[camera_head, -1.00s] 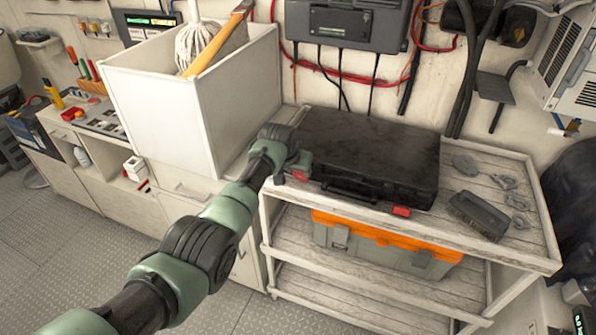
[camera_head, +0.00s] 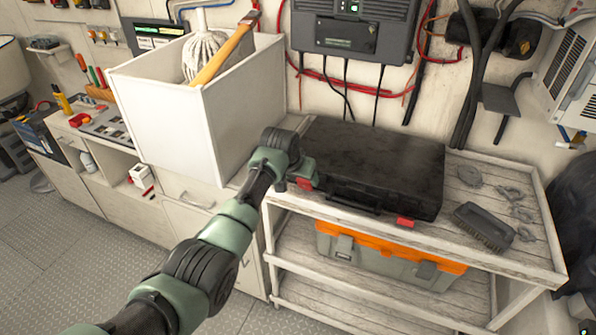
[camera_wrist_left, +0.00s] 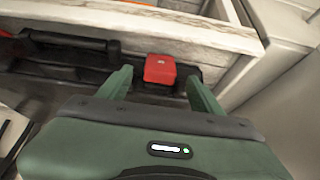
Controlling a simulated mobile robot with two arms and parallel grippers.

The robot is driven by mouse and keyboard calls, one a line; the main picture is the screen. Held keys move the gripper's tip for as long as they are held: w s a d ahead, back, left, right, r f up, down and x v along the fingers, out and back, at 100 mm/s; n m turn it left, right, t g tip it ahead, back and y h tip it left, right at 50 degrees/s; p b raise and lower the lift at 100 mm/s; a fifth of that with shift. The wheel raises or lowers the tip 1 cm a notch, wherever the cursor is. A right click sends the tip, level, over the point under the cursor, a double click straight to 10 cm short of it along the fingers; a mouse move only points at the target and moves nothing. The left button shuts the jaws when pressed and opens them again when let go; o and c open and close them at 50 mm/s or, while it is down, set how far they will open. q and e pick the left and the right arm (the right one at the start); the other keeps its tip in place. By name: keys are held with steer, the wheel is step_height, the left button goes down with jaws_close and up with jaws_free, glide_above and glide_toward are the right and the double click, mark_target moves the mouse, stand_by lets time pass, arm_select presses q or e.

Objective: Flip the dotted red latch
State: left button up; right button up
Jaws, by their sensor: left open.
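A black case (camera_head: 375,165) lies shut on the top of a wooden cart. Its front edge has a dark handle (camera_head: 352,196) between a left red latch (camera_head: 304,183) and a right red latch (camera_head: 405,221). No dots can be made out on either latch. My left gripper (camera_head: 303,174) is at the left latch and partly hides it. In the left wrist view a red latch (camera_wrist_left: 160,69) shows between the open fingers of my left gripper (camera_wrist_left: 159,78), with gaps on both sides. My right gripper is not in view.
The cart's top (camera_head: 480,170) also holds a dark brush (camera_head: 484,226) and several small grey pieces at the right. A grey toolbox with an orange lid (camera_head: 390,249) sits on the shelf below. A tall white bin (camera_head: 180,125) stands left of the case.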

arm_select(q)
steer(key=shift+v, duration=2.5)
